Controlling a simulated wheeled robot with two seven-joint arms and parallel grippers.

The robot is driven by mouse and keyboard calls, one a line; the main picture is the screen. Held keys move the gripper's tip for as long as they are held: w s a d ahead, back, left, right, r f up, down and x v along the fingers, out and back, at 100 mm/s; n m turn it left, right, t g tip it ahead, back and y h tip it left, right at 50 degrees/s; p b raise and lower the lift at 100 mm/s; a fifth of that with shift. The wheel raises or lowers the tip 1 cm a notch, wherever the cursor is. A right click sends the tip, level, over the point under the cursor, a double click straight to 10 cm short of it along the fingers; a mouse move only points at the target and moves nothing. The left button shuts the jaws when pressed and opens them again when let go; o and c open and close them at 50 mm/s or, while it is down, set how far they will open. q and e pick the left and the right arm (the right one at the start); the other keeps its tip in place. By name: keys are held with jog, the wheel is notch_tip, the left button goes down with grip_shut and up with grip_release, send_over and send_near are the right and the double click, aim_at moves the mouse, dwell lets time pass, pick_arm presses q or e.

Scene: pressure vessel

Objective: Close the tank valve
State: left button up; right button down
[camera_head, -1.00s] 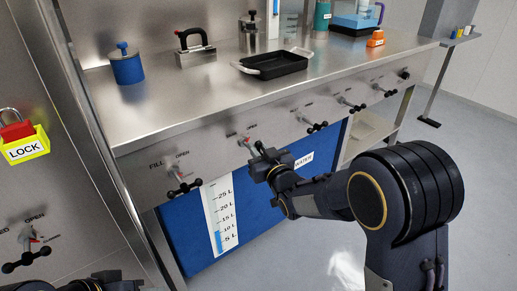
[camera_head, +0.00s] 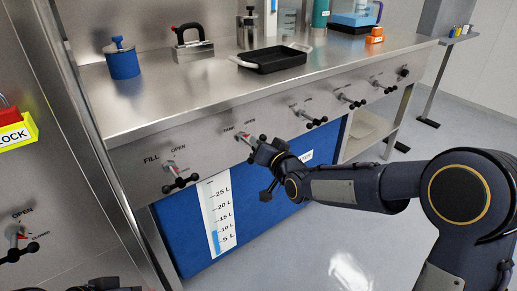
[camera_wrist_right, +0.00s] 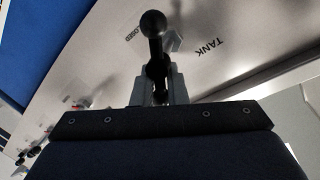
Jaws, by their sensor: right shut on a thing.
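The tank valve (camera_head: 245,138) sits on the steel front panel below the counter, under the small TANK and OPEN labels. Its red-and-grey part shows just left of my right gripper (camera_head: 262,153). In the right wrist view the dark valve handle (camera_wrist_right: 154,50), with a round ball end, stands between the fingers of my right gripper (camera_wrist_right: 158,90). They are shut on it, beside the TANK and CLOSED lettering. In the head view the gripper hides most of the handle. A dark knob shows below it. Only a dark part of my left arm shows at the bottom left; its fingers are out of frame.
The fill valve (camera_head: 178,180) is to the left, and several similar valves run along the panel to the right. A blue tank (camera_head: 185,235) with a litre scale stands below. A black tray (camera_head: 272,62) and a blue pot (camera_head: 122,62) stand on the counter.

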jog(key=m+b, duration=0.1)
jog(key=m, duration=0.2)
jog(key=w+d+m+b, duration=0.1)
jog(key=m, duration=0.1)
jog(key=shift+d+f+g+b, duration=0.1)
jog(key=shift+g+b, duration=0.25)
jog(key=shift+g, duration=0.05)
jog(key=m+b, duration=0.1)
jog(key=m, duration=0.1)
jog(key=f+m+g+y+b, duration=0.1)
jog(key=m, duration=0.1)
jog(key=shift+d+b, duration=0.15)
jog(key=shift+b, duration=0.15)
jog(key=shift+m, duration=0.3)
jog(key=c, duration=1.5)
grip_release()
jog(key=shift+f, duration=0.15)
jog(key=shift+c, duration=0.2)
jog(key=shift+s+y, duration=0.1)
jog(key=shift+y, duration=0.2)
jog(key=p+v, duration=0.1)
jog(key=v, duration=0.6)
jog(key=shift+s+d, duration=0.15)
jog(key=shift+s, duration=0.1)
